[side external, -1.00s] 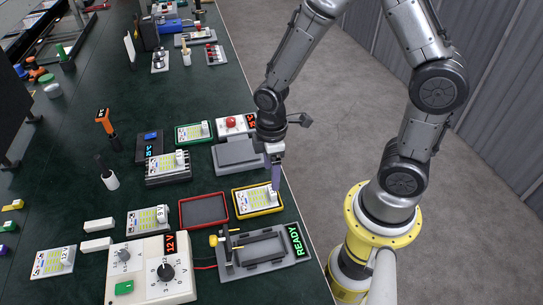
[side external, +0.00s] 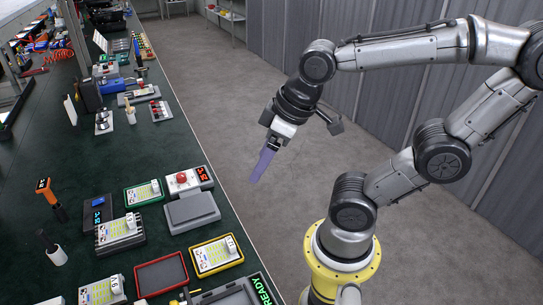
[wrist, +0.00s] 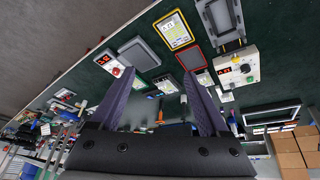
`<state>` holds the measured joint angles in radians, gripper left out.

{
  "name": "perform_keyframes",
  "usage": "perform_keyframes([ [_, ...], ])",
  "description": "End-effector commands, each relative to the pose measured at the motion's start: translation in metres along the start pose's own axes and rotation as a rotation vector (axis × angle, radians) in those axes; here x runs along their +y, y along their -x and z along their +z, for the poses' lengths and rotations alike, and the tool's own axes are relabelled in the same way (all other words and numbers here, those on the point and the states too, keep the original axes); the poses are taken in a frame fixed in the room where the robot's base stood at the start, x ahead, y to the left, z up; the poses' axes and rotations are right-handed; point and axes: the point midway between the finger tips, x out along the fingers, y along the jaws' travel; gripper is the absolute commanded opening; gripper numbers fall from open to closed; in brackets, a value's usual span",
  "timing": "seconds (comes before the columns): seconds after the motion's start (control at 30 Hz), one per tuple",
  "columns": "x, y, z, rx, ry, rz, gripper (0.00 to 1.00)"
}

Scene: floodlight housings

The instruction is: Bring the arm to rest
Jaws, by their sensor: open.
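My gripper (side external: 262,165) is raised off the right side of the bench, above the bare floor. Its purple fingers point down and to the left in the side view. In the wrist view the two fingers of my gripper (wrist: 165,95) stand apart with nothing between them. It touches nothing. The yellow-framed housing (side external: 216,256) lies on the bench near its right edge, well below and left of the fingers; it also shows in the wrist view (wrist: 174,30).
The green bench (side external: 165,215) holds a red-framed tray (side external: 161,274), a grey block (side external: 192,211), a red-button box (side external: 188,181), a green-framed housing (side external: 143,193) and a finned housing (side external: 119,232). The floor (side external: 230,120) right of the bench is clear.

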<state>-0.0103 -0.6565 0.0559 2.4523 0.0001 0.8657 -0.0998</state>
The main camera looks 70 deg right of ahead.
Motion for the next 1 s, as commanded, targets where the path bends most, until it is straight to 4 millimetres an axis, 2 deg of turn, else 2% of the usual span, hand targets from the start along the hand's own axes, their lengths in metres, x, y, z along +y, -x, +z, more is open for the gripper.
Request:
perform_keyframes([
  [0.1, 0.000, 0.014, 0.010, 0.053, -0.079, 0.007, 0.79],
  [0.2, 0.000, 0.018, 0.014, 0.067, -0.108, 0.008, 0.79],
  [1.0, 0.000, 0.018, 0.014, 0.067, -0.109, 0.008, 0.79],
])
